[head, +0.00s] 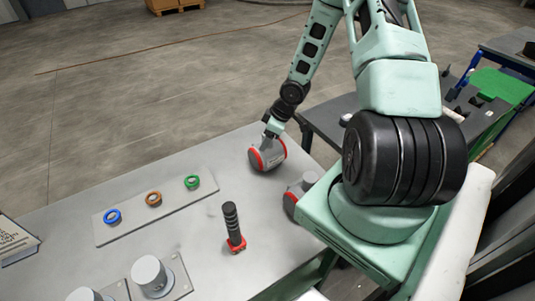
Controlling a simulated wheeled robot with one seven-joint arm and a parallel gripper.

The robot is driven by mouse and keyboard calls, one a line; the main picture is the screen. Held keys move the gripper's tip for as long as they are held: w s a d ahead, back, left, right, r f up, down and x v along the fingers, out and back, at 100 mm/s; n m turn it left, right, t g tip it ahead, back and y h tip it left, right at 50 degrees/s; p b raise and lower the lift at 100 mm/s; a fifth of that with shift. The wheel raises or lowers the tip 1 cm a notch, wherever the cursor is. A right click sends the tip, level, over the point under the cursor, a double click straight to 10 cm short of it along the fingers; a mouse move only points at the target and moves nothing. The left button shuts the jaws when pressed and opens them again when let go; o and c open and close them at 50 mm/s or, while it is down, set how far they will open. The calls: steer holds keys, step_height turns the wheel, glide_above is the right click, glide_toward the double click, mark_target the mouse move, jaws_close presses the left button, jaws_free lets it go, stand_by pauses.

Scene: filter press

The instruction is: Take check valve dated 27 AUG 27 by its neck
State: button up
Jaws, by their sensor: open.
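A grey check valve with red rims (267,157) lies on the grey table near its far edge. My gripper (271,131) is directly above it, with its fingertips at the valve's upper end. The jaws are open; I cannot tell whether they touch the valve or stand around its neck. A second grey and red valve (301,191) lies nearer, at the table's right edge, partly hidden by my own body. No date is readable on either valve, so I cannot tell which is dated 27 AUG 27.
A black-handled tool with a red base (233,228) stands on the table (190,235) in front of the valves. A flat plate (132,223) with blue, orange and green rings lies left. Grey cylinders (151,275) stand at the front. A sign (14,240) is far left.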

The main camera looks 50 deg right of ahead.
steer(key=c, duration=1.1)
